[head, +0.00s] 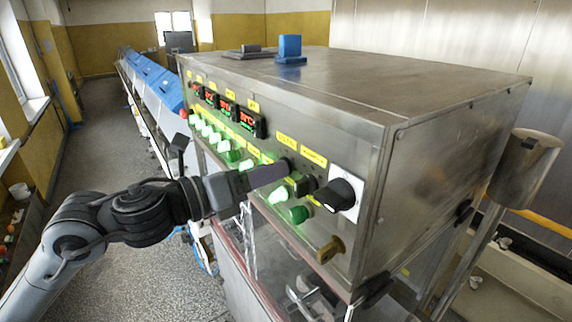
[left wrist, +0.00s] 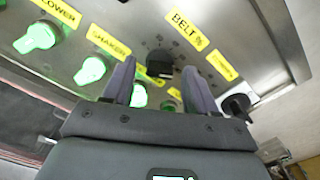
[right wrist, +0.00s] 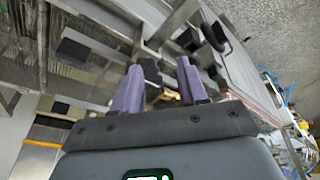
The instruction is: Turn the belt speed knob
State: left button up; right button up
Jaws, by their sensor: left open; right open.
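The belt knob (left wrist: 160,63) is a black round knob on the steel control panel, with a yellow BELT label (left wrist: 188,28) above it in the left wrist view. My left gripper (left wrist: 158,88) is open, its two purple-grey fingers on either side of the knob in that view. I cannot tell whether they touch it. In the head view the left gripper (head: 280,170) is at the panel face and hides most of the knob. My right gripper (right wrist: 158,90) is open and empty in the right wrist view, low among frame parts, and is outside the head view.
Green lit switches (head: 225,146) and red displays (head: 246,119) line the panel left of the gripper. A large black rotary switch (head: 340,194) on a white plate sits close to its right. A brass padlock-like piece (head: 330,250) is below. The aisle floor is clear.

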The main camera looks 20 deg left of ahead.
pick_arm(q)
jog(key=shift+w+d, duration=0.35)
jog(key=shift+w, duration=0.1)
jog(key=c, duration=1.1)
jog(key=shift+o, duration=0.2)
